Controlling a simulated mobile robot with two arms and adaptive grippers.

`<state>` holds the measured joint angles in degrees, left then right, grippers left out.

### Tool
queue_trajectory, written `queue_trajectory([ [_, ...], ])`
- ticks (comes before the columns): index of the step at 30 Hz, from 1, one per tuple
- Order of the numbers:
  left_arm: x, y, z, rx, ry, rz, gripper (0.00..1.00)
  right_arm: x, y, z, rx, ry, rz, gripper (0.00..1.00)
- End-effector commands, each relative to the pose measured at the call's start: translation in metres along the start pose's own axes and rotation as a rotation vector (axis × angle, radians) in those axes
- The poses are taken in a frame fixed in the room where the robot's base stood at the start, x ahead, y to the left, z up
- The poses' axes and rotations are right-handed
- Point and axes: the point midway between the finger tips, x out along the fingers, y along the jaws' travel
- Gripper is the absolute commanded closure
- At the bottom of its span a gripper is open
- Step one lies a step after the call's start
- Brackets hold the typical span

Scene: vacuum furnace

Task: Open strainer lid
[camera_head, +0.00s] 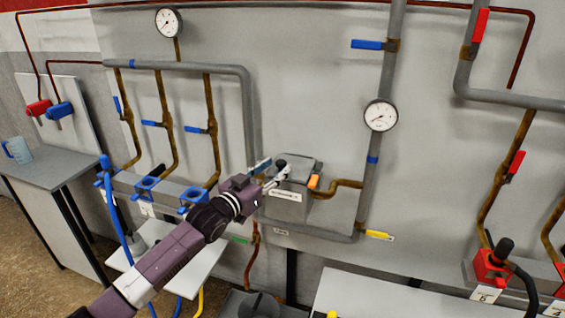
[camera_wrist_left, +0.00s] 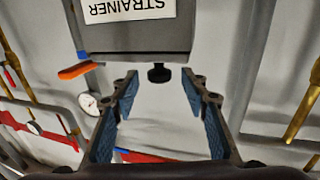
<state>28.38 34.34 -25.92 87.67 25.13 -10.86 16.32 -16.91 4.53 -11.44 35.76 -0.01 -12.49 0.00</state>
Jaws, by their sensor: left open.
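The strainer (camera_head: 286,207) is a grey box with a label on its front, mounted on the pipework in the middle of the head view. Its grey lid (camera_head: 304,165) lies flat on top. In the left wrist view the strainer (camera_wrist_left: 205,35) appears upside down, with a black knob (camera_wrist_left: 159,74) beside it. My left gripper (camera_head: 274,176) is at the left side of the lid in the head view. In the left wrist view its two blue-padded fingers (camera_wrist_left: 160,82) are apart and empty, and the knob appears between their tips. I cannot tell the exact depth gap. My right gripper is out of view.
An orange handle (camera_head: 314,181) sits at the strainer's right side. A pipe with a yellow handle (camera_head: 378,235) runs below right. A blue-handled valve (camera_head: 367,44) and a gauge (camera_head: 381,115) are on the pipe to the right. Blue-topped fittings (camera_head: 148,186) stand left of my arm.

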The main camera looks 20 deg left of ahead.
Motion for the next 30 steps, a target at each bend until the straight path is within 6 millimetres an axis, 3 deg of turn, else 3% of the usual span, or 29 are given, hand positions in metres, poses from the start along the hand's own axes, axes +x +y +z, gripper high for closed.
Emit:
queue_trajectory([
  [3, 0.017, 0.001, -0.002, 0.001, 0.001, 0.0, 0.59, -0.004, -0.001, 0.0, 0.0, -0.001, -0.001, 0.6],
  [9, 0.033, 0.0, -0.001, 0.0, 0.0, 0.0, 0.59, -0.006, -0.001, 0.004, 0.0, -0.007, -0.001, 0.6],
  [20, 0.036, 0.0, 0.0, 0.001, 0.0, 0.0, 0.6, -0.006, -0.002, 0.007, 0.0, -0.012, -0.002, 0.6],
  [30, 0.036, 0.0, 0.0, 0.001, 0.0, 0.0, 0.97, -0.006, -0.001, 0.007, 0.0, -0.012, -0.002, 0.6],
])
